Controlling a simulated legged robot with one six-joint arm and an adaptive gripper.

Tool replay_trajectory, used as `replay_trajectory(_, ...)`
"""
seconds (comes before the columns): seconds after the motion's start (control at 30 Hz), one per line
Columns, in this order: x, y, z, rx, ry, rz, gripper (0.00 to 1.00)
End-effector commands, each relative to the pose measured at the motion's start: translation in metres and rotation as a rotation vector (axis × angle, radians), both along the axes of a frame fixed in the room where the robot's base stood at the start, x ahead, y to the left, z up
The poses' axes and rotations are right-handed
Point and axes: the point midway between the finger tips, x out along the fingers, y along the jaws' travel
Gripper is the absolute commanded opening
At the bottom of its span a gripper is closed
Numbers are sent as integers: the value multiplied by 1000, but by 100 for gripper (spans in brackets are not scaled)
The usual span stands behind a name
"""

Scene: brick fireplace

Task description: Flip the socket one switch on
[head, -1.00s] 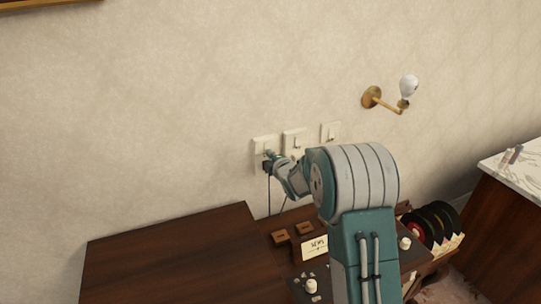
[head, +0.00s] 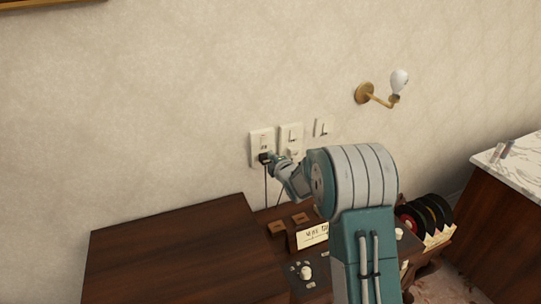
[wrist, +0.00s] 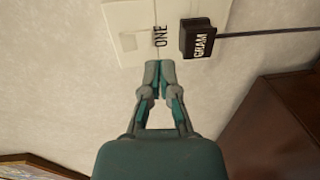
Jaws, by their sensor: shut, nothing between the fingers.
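The socket one plate (head: 257,136) is the leftmost of three white wall plates. In the wrist view, the same plate (wrist: 128,22) appears turned sideways and bears the word ONE. A black plug (wrist: 200,38) marked GRAM sits in it, with a dark cord. The switch's position is too small to tell. My gripper (head: 271,157) is at the lower right of the plate, beside the plug. In the wrist view, my gripper (wrist: 160,66) has its fingertips together and empty at the plate's edge; whether they touch it I cannot tell.
Two more wall plates (head: 291,134) (head: 323,127) are to the right. A brass wall lamp (head: 378,94) is further right. The wall above the plates is clear.

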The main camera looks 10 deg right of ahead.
Motion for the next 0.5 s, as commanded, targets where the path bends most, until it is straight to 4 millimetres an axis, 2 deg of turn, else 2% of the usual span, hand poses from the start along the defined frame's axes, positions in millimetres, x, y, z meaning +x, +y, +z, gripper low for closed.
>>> replay_trajectory(0.27,-29,-7,-3,1,0,-2,0)
replay_trajectory(0.5,-67,-14,-7,1,0,-2,0)
